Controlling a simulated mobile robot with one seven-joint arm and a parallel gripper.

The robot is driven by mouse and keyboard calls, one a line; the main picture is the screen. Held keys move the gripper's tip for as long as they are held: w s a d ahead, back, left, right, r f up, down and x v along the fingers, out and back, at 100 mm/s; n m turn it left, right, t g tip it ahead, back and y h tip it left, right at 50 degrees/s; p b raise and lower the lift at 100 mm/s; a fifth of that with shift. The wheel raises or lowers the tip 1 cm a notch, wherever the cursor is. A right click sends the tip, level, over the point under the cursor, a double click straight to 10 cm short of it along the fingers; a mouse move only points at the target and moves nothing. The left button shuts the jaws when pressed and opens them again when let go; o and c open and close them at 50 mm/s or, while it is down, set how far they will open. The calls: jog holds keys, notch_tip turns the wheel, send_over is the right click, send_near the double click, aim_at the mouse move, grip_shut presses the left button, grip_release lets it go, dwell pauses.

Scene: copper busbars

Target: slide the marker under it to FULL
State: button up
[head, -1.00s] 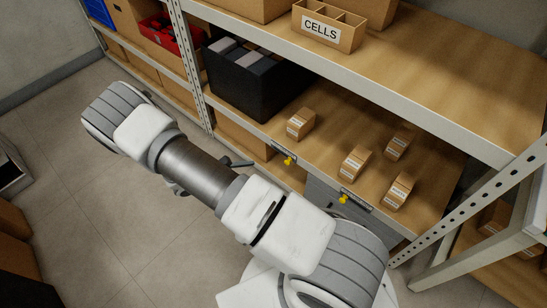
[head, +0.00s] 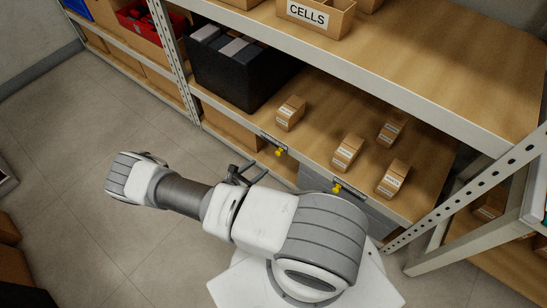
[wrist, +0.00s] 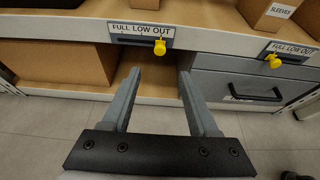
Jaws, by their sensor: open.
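A slider strip (wrist: 140,35) reading FULL LOW OUT is on the shelf's front edge in the wrist view. Its yellow marker (wrist: 160,47) is at the right end, under OUT; it also shows in the head view (head: 280,152). A second strip (wrist: 292,52) is to the right, with its yellow marker (wrist: 273,61) at the left end, near FULL; the head view shows this marker too (head: 337,188). My gripper (wrist: 159,73) is open and empty, its fingertips just below and in front of the first marker, apparently not touching it. In the head view my gripper (head: 242,174) is partly hidden behind my arm.
Small labelled cartons (head: 290,112) stand on the shelf (head: 320,138), with a black bin (head: 235,75) to their left. A grey drawer (wrist: 240,90) is below the right strip. An upper shelf (head: 430,75) holds a CELLS box (head: 312,15). Floor in front is clear.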

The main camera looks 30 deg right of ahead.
aim_at(277, 154)
jog(key=b+x, duration=0.3)
jog(key=x, duration=0.7)
jog(key=shift+f, duration=0.15)
jog(key=shift+w+d+f, duration=0.1)
jog(key=shift+w+d, duration=0.15)
jog(key=shift+d, duration=0.3)
grip_shut()
dwell(0.5)
